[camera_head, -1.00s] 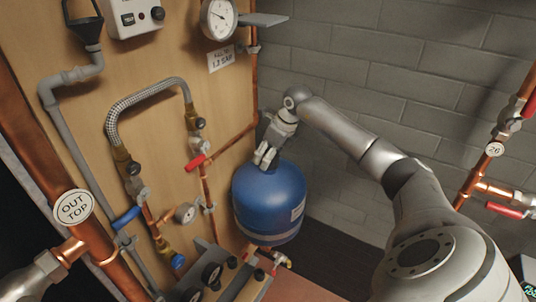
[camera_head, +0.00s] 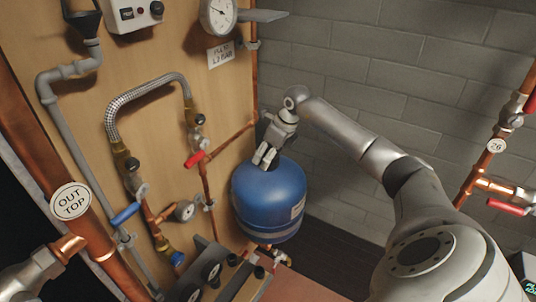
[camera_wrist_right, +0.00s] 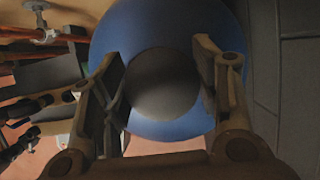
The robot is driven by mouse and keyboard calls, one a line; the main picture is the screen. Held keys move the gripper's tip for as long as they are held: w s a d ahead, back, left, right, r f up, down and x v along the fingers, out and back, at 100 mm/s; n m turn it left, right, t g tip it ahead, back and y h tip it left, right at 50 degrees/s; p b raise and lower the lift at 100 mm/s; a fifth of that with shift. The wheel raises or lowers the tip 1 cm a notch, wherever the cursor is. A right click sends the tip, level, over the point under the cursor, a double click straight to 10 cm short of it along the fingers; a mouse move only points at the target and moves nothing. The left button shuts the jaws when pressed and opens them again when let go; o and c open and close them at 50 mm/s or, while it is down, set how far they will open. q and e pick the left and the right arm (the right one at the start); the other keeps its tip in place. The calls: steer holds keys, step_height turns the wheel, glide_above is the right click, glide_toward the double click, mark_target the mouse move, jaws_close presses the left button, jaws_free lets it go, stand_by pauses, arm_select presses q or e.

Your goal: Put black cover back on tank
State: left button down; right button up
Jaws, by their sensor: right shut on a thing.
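The blue tank (camera_head: 268,200) stands upright against the wooden panel, in the middle of the head view. Its blue top also fills much of the right wrist view (camera_wrist_right: 150,30). My right gripper (camera_head: 266,158) points down at the top of the tank. In the right wrist view its two fingers (camera_wrist_right: 163,90) are on either side of the round black cover (camera_wrist_right: 163,85), shut on it. The cover is over the middle of the tank top. Whether it is seated or just above the tank I cannot tell. The fingers mostly hide it in the head view. My left gripper is out of view.
Copper pipes with a red-handled valve (camera_head: 195,158) run on the panel left of the tank. A gauge manifold (camera_head: 212,275) sits low in front of it. A grey block wall (camera_head: 400,80) is behind. Another pipe with a red lever (camera_head: 508,207) is at the right.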

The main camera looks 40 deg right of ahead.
steer(key=shift+f+b, duration=0.3)
steer(key=shift+f, duration=0.2)
steer(key=o, duration=0.9)
steer(key=shift+p+v, duration=0.95)
steer(key=shift+v, duration=0.65)
steer(key=shift+p+v, duration=1.3)
steer(key=shift+v, duration=1.35)
steer(key=shift+s, duration=0.1)
